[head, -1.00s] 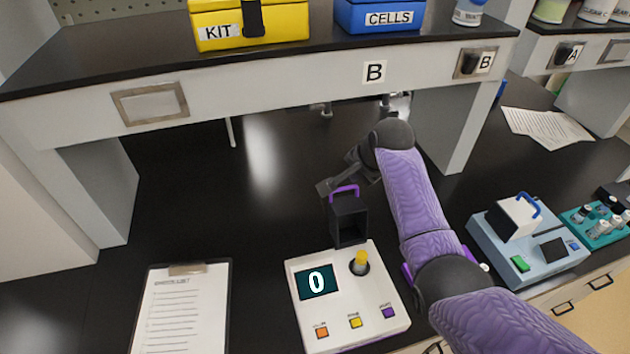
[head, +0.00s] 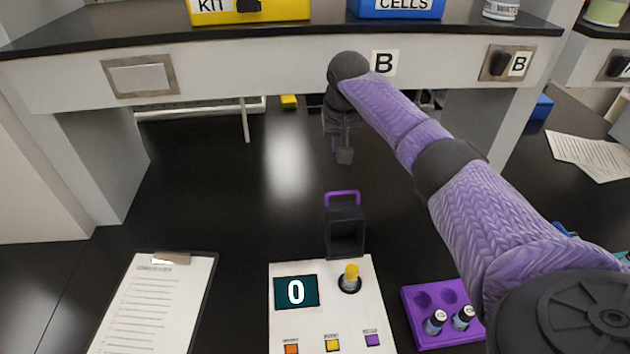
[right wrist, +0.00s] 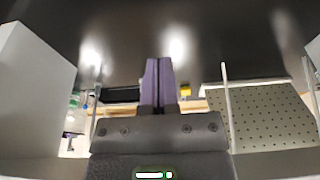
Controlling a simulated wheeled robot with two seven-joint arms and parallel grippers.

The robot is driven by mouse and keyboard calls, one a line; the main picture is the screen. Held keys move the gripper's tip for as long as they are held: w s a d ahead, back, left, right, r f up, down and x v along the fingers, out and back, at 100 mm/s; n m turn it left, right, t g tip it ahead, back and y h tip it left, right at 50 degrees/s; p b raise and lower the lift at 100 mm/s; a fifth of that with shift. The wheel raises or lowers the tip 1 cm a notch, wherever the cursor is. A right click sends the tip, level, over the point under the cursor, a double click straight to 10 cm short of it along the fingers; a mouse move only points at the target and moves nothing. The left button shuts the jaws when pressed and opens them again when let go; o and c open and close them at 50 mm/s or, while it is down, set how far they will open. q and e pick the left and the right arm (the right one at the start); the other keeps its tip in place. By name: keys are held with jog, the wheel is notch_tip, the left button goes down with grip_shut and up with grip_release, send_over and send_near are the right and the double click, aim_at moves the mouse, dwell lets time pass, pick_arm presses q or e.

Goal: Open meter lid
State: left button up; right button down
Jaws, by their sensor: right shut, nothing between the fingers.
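The white meter (head: 325,315) stands at the front of the black bench, its screen reading 0. Its dark lid (head: 345,235) with a purple handle (head: 342,197) stands swung up at the meter's back edge, with its hollow side facing the front. The well is uncovered, and a yellow-capped vial (head: 350,274) stands in it. My right gripper (head: 343,156) is shut and empty, behind and above the lid and apart from the handle. Its shut fingers show in the right wrist view (right wrist: 158,85). My left gripper is not in view.
A purple rack (head: 415,325) with two vials stands right of the meter. A clipboard (head: 155,300) lies at left. The shelf (head: 240,72), bearing a yellow kit box and a blue cells box, overhangs the back. The bench between clipboard and shelf is clear.

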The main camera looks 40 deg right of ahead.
jog(key=b+x, duration=0.6)
jog(key=x, duration=0.5)
jog(key=s+p, duration=0.1)
jog(key=p, duration=0.1)
jog(key=s+a+r+p, duration=0.1)
jog(key=p, duration=0.1)
jog(key=s+a+p, duration=0.1)
jog(key=p, duration=0.1)
jog(key=shift+s+r, duration=0.2)
jog(key=shift+s, duration=0.15)
